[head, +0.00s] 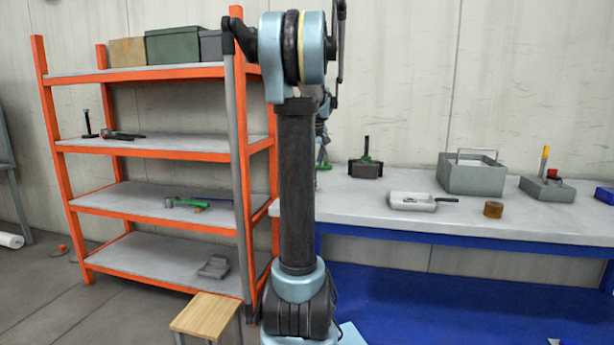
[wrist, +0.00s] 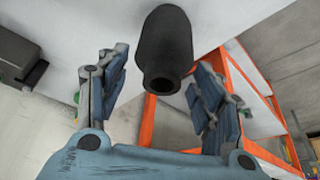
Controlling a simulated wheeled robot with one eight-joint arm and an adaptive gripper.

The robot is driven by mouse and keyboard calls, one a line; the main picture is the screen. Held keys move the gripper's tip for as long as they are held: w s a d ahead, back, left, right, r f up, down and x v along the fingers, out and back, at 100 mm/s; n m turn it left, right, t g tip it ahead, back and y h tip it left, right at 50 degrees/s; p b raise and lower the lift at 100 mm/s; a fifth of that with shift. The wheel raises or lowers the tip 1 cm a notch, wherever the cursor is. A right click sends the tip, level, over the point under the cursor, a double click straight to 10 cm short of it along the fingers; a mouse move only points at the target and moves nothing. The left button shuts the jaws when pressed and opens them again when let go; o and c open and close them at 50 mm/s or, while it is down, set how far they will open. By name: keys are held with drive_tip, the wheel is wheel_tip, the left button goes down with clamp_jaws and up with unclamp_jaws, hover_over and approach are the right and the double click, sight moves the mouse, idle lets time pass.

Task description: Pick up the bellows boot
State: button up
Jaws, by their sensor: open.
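A black, bottle-shaped piece with a round hole in its narrower end, which looks like the bellows boot (wrist: 164,45), shows at the top middle of the wrist view. My gripper (wrist: 160,82) is open, with one blue-padded finger on each side of the boot's outline. The boot appears beyond or between the fingertips, and I see no finger touching it. In the head view my arm column hides most of my gripper and the boot cannot be made out.
A wooden stool (head: 205,313) stands in front.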

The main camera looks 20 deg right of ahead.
drive_tip(key=shift+a+x, duration=0.15)
drive_tip(key=shift+x, duration=1.3)
drive_tip(key=shift+a+x, duration=0.15)
drive_tip(key=shift+x, duration=1.25)
drive_tip(key=shift+s, duration=0.1)
drive_tip(key=c, duration=1.2)
